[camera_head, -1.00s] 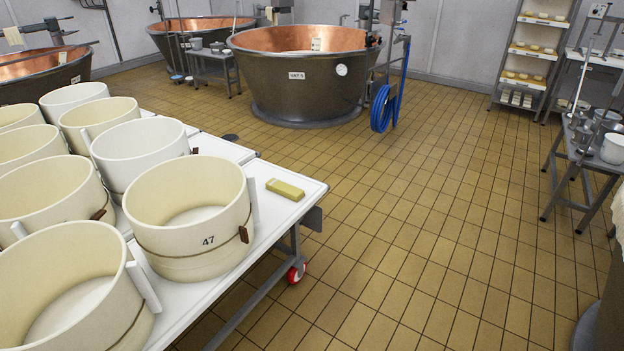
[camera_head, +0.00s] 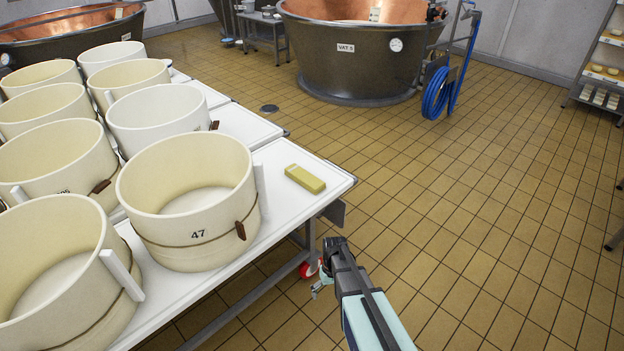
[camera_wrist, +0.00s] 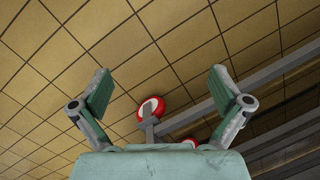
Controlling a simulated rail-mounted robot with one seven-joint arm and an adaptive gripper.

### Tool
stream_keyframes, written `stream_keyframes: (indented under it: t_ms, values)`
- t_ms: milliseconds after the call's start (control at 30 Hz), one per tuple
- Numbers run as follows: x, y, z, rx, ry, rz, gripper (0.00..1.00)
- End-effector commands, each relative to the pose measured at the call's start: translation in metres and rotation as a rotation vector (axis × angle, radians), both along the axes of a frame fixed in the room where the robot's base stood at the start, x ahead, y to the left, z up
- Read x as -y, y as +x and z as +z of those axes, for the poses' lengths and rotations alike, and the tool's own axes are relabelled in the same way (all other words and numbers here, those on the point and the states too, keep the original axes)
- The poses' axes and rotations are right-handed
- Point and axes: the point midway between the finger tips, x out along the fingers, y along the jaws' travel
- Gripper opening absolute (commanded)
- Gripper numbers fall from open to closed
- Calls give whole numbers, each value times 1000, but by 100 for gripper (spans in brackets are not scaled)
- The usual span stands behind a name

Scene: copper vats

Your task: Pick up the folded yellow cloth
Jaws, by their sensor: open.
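The folded yellow cloth (camera_head: 305,179) lies flat on the white table top (camera_head: 280,152), near the table's right end. It is a small yellow-green block shape, to the right of the mould marked 47. My gripper (camera_head: 322,287) is beside the table's right end, lower in the picture than the cloth and apart from it. In the wrist view my gripper (camera_wrist: 160,95) shows its two fingers spread wide with nothing between them. The wrist view shows floor tiles and red caster wheels (camera_wrist: 151,106); the cloth is not in that view.
The mould marked 47 (camera_head: 190,205) stands left of the cloth, with several more cream moulds behind and beside it. The table frame (camera_wrist: 275,68) and casters are close to my gripper. A copper vat (camera_head: 350,62) with a blue hose (camera_head: 436,93) stands behind. Floor at right is clear.

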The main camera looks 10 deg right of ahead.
Motion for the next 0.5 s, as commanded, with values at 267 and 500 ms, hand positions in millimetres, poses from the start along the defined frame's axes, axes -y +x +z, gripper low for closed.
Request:
stream_keyframes:
  t_ms: [267,500]
  values:
    - [12,181,72,206,46,96,100]
    - [22,317,174,382,76,231,100]
